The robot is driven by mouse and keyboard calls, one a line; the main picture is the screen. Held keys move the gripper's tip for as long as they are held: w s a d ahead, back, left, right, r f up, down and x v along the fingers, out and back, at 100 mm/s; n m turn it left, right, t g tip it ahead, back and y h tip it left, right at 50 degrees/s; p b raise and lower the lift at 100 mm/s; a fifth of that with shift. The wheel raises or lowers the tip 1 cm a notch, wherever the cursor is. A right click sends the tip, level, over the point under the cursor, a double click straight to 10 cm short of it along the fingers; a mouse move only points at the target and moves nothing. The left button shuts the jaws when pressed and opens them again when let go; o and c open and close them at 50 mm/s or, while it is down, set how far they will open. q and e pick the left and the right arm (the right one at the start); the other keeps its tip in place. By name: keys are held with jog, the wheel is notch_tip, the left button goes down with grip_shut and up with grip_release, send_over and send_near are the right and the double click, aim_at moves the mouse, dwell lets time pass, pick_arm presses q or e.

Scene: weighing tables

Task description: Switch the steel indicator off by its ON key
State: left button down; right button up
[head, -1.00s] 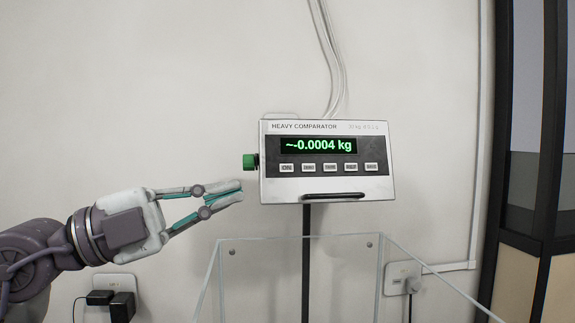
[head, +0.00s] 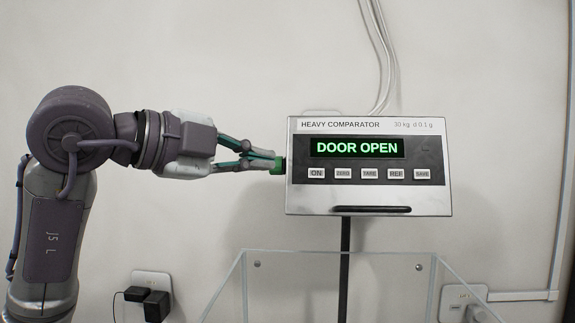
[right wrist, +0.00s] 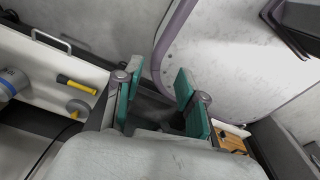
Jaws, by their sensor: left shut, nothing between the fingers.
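The steel indicator (head: 367,208), labelled HEAVY COMPARATOR, stands on a dark post in the head view. Its lit display (head: 357,148) reads DOOR OPEN in green. The ON key (head: 316,174) is the leftmost in a row of several keys below the display.
A clear-walled enclosure (head: 243,285) stands below the indicator. Wall sockets with black adapters (head: 155,305) are at lower left, and another socket (head: 459,300) at lower right. Cables (head: 383,60) run up the wall. In the right wrist view a yellow-handled tool (right wrist: 77,84) lies at left.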

aim_at(324, 174)
pick_arm(q)
jog(key=p+x, duration=0.1)
jog(key=x, duration=0.3)
jog(key=w+a+p+x, duration=0.1)
jog(key=p+x, duration=0.1)
jog(key=x, duration=0.2)
jog(key=p+x, duration=0.2)
jog(key=x, duration=0.2)
jog(key=shift+w+a+f, duration=0.25)
jog(key=shift+w+a, duration=0.05)
jog(key=shift+w, duration=0.05)
jog(key=shift+w+f+p, duration=0.15)
jog(key=shift+w+p, duration=0.1)
jog(key=shift+p, duration=0.05)
pick_arm(e)
notch_tip(324, 174, up, 6)
jog(key=w+d, duration=0.1)
jog(key=shift+w+d, duration=0.15)
jog(key=shift+w, duration=0.05)
jog(key=shift+f, duration=0.1)
